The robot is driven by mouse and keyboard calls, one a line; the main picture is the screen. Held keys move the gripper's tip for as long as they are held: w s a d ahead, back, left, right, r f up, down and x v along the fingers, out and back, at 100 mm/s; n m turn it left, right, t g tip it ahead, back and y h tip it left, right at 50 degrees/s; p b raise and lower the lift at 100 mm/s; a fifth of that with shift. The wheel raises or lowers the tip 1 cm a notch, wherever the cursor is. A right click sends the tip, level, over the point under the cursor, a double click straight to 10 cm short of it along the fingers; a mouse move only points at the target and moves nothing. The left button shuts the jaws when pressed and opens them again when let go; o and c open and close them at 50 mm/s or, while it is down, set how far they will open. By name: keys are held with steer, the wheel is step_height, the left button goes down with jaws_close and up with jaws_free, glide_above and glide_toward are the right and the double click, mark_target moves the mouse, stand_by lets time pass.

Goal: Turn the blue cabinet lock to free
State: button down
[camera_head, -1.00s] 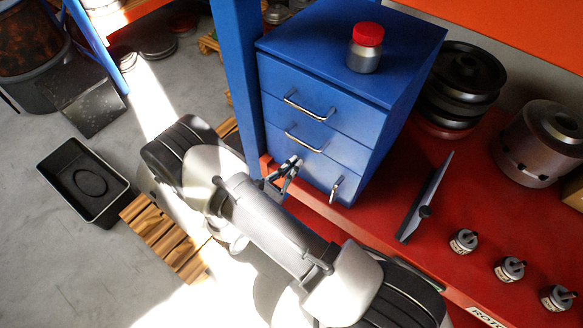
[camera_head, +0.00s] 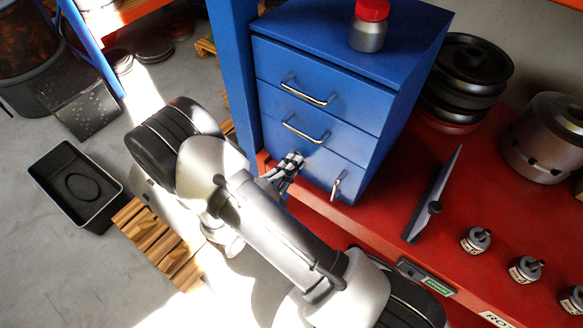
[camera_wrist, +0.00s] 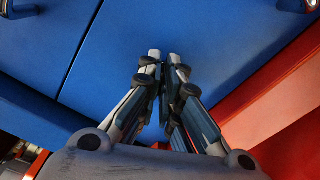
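The blue cabinet (camera_head: 398,112) stands on the red bench, with two bar-handled drawers above a lower panel. A short metal lever (camera_head: 338,185), apparently the lock, sits on the lower panel's right side and slants up to the right. My gripper (camera_head: 296,160) is in front of the cabinet, left of the lever and apart from it. In the wrist view my gripper (camera_wrist: 164,56) has its fingertips close together, with a thin gap and nothing between them. They point at the blue front (camera_wrist: 190,25); whether they touch it cannot be told.
A red-lidded jar (camera_head: 369,28) stands on the cabinet. A dark tilted plate (camera_head: 434,195) and several small canisters are on the red bench (camera_head: 385,215) to the right. A blue post (camera_head: 236,80) rises left of the cabinet. A black bin (camera_head: 78,185) is on the floor.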

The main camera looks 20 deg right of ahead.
steer(key=m+b, duration=0.4)
steer(key=shift+f+m, duration=0.2)
steer(key=shift+m, duration=0.2)
stand_by(0.4)
steer(key=c, duration=1.8)
jaws_free()
steer(key=v, duration=1.2)
